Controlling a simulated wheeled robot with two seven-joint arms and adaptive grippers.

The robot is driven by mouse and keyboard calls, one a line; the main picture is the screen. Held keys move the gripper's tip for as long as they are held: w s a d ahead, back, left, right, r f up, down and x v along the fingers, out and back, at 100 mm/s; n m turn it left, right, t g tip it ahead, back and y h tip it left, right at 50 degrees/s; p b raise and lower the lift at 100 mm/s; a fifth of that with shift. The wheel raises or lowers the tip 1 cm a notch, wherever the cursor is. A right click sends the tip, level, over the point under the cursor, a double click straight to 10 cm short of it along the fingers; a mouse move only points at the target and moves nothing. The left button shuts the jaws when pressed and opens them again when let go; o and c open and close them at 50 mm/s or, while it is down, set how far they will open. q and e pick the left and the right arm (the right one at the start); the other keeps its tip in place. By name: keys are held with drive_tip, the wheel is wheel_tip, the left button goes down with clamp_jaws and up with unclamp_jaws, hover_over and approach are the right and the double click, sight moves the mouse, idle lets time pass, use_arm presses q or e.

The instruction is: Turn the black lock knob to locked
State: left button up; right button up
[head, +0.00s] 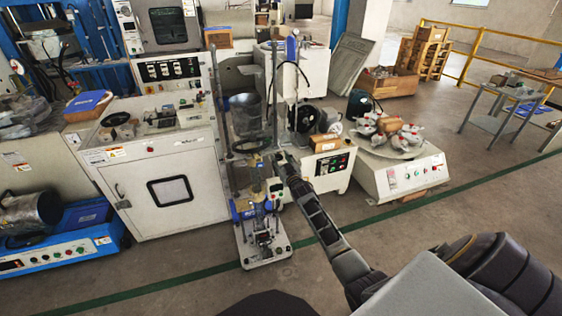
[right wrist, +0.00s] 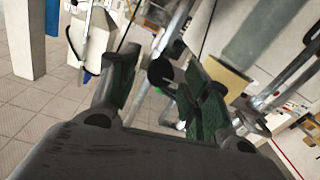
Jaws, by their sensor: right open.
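The black lock knob (right wrist: 161,71) seems to be the dark round piece beside a metal post in the right wrist view. It appears between the fingers of my right gripper (right wrist: 158,98), beyond their tips. The fingers are apart, and I see no contact with the knob. In the head view my right gripper (head: 278,160) reaches the upright test stand (head: 264,244) with metal posts. The knob is too small or hidden to make out there, and its turned position cannot be read. My left gripper is not in view.
A white cabinet machine (head: 165,190) stands left of the stand. A white machine with a round plate (head: 405,178) stands to the right. A blue-based machine (head: 60,250) is at far left. Open floor (head: 450,215) lies at the right and front.

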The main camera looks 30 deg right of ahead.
drive_tip(key=c, duration=1.1)
drive_tip(key=shift+o, duration=0.2)
